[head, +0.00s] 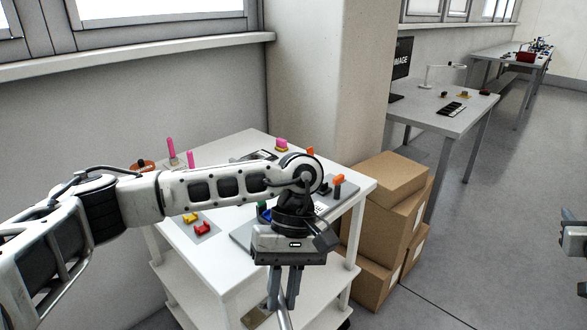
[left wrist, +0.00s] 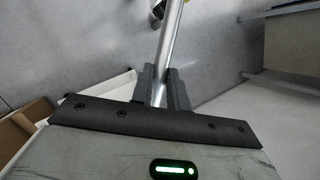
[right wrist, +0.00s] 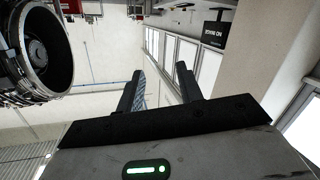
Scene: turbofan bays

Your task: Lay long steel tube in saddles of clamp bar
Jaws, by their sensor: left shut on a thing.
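My left gripper (head: 284,300) hangs fingers-down in front of the white cart and is shut on the long steel tube (head: 285,322). In the head view only a short stretch of the tube shows below the fingers, before the picture's lower edge. In the left wrist view the tube (left wrist: 171,40) runs from between the fingers (left wrist: 163,72) up to the top edge, slightly slanted. My right gripper (right wrist: 158,85) is open, with nothing between its fingers; only part of it shows at the head view's right edge (head: 574,240). I cannot make out the clamp bar or its saddles in any view.
The white cart (head: 250,140) carries small coloured parts, including red and yellow pieces (head: 202,228). Cardboard boxes (head: 385,180) stand right of it. A grey desk (head: 455,115) is farther back. Floor is open at right. A turbofan (right wrist: 38,55) shows in the right wrist view.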

